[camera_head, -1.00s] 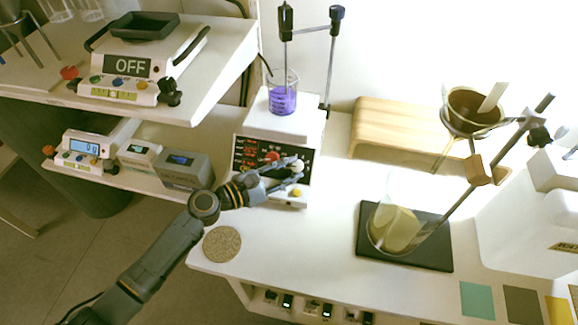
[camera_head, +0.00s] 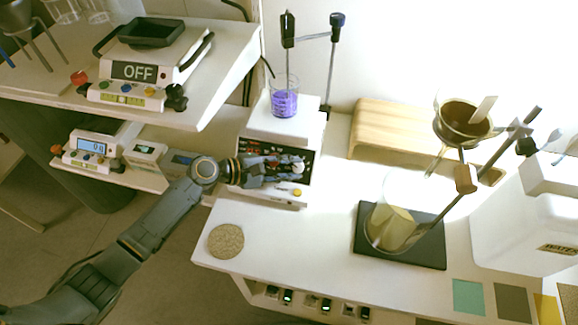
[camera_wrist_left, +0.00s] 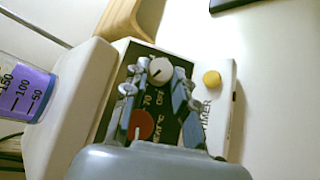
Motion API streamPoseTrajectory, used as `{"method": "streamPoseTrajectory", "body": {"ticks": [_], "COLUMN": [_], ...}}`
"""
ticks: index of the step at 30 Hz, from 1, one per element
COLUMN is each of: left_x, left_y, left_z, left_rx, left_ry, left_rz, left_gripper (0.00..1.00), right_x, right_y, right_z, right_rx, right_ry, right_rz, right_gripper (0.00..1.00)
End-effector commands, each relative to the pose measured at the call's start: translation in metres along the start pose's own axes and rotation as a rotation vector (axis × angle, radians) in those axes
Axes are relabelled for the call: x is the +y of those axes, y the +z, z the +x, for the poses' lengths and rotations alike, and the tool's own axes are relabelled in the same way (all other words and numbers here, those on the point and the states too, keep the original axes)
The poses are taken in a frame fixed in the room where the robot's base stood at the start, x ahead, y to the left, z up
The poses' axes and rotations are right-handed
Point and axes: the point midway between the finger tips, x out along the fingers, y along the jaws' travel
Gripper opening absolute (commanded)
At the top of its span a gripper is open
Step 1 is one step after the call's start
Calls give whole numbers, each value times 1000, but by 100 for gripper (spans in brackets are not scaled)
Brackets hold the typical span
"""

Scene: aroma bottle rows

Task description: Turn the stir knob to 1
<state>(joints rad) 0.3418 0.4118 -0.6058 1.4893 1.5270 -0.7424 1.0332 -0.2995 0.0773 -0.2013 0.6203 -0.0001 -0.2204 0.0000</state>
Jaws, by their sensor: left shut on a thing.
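The hotplate stirrer (camera_head: 262,125) is a white box with a dark front panel, standing on the table. Its pale grey stir knob (camera_wrist_left: 160,69) shows in the left wrist view between my fingertips, with a light pointer line on its face. My left gripper (camera_head: 297,166) reaches in from the left across the panel and is shut on this knob; it also shows in the left wrist view (camera_wrist_left: 160,77). The red heat knob (camera_wrist_left: 141,124) sits behind the fingers. The gripper hides much of the panel, and the number at the pointer is not readable. My right gripper is out of view.
A beaker (camera_head: 285,100) of purple liquid stands on the hotplate beside a clamp stand. A yellow button (camera_wrist_left: 212,78) is close to the fingers. A shelf (camera_head: 215,85) with a balance is at left.

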Motion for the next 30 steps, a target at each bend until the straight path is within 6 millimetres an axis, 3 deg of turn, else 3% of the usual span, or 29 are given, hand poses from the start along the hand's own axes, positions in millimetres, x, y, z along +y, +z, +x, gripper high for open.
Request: {"method": "streamPoseTrajectory", "body": {"ticks": [6, 7, 10, 22, 30], "left_x": [0, 0, 0, 0, -2], "left_y": [0, 1, 1, 0, -1], "left_z": [1, 1, 1, -6, -56], "left_rx": [-1, -1, -1, 0, 2], "left_ry": [0, 0, 0, 1, -2], "left_rz": [1, 1, 0, 0, 0], "left_gripper": [0, 29, 50, 50, 50], "right_x": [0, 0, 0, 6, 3], "right_y": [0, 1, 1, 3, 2], "right_z": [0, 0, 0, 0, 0], "right_rx": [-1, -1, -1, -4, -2], "right_ry": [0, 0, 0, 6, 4], "right_rz": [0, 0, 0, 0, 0], "right_gripper": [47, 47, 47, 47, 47]}}
